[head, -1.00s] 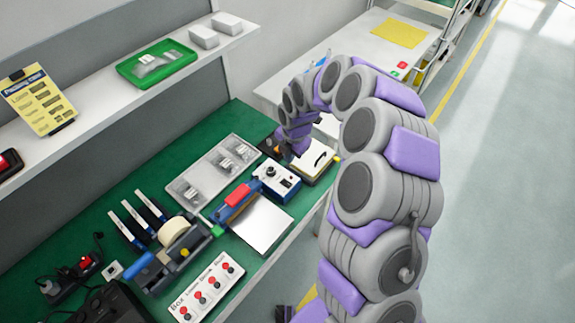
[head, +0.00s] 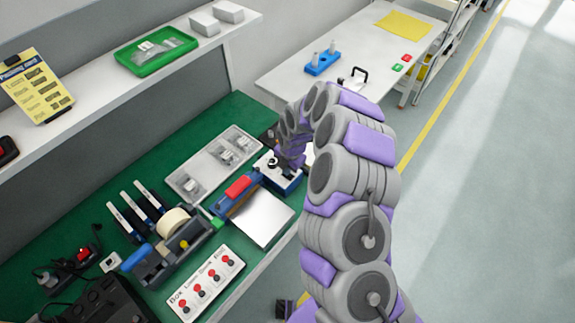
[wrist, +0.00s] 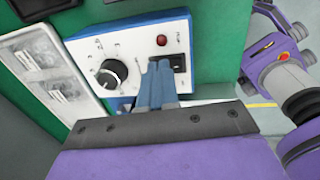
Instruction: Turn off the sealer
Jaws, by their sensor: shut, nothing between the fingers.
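The sealer has a blue and white control box (head: 272,170) and a blue bar with a red part (head: 239,186), on the green bench. In the wrist view its white panel (wrist: 135,50) shows a black dial (wrist: 111,73), a small red lamp (wrist: 162,41) and a black switch (wrist: 179,62). My gripper (wrist: 157,72) is shut and empty, its blue fingertips over the panel just left of the switch and partly hiding it. I cannot tell whether they touch it. In the head view my gripper (head: 287,168) is at the right end of the box.
A grey tray with parts (head: 213,163) lies behind the sealer, and a white plate (head: 263,218) in front. A tape dispenser (head: 170,245) and a white panel of red buttons (head: 206,284) are nearer. A shelf (head: 110,75) overhangs the back left. Open floor (head: 490,200) lies right.

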